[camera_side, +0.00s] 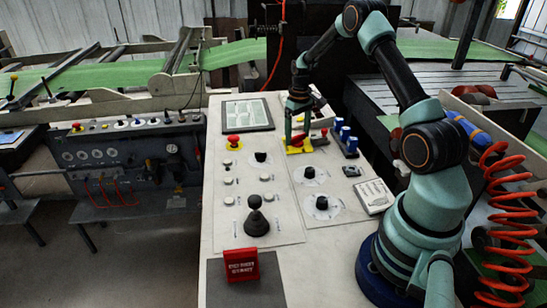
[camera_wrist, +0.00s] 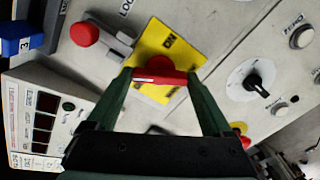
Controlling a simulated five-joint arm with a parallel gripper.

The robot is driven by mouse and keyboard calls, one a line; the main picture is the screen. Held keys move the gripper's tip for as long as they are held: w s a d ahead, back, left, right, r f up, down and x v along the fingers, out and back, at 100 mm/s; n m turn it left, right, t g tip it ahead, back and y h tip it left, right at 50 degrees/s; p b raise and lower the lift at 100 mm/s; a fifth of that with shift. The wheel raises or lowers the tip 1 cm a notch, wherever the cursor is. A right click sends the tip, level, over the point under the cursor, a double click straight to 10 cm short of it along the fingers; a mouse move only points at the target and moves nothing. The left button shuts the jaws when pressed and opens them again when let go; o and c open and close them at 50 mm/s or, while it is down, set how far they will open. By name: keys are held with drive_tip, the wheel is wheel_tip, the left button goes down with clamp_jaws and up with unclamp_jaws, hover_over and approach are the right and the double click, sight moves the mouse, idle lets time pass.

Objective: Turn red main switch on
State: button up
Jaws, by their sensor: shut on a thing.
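The red main switch (camera_wrist: 160,76) is a bar-shaped handle on a yellow plate (camera_wrist: 182,44) with black lettering, one word reading ON. In the wrist view the handle lies crosswise over the plate, with its two ends between my fingertips. My gripper (camera_wrist: 160,78) is shut on the handle. In the side view my gripper (camera_side: 297,138) points down onto the yellow plate (camera_side: 305,148) at the panel's upper middle, and the fingers mostly hide the switch. I cannot tell from the handle which marked position it is in.
A red knob on a grey slide (camera_wrist: 84,34) sits close beside the plate. A black rotary knob (camera_wrist: 257,85) lies on the other side. Blue parts (camera_side: 345,136) stand to the right. A red mushroom button (camera_side: 233,140) and black joystick (camera_side: 256,218) are on the same panel.

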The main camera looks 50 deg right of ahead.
drive_tip(key=m, duration=0.4)
drive_tip(key=shift+m, duration=0.3)
drive_tip(key=m, duration=0.3)
drive_tip(key=shift+s+a+m, duration=0.1)
drive_tip(key=shift+m, duration=0.3)
drive_tip(key=m, duration=0.5)
drive_tip(key=shift+a, duration=0.1)
drive_tip(key=shift+m, duration=0.8)
drive_tip(key=shift+d, duration=0.25)
drive_tip(key=o, duration=1.1)
drive_tip(key=shift+o, duration=0.2)
drive_tip(key=shift+r, duration=0.1)
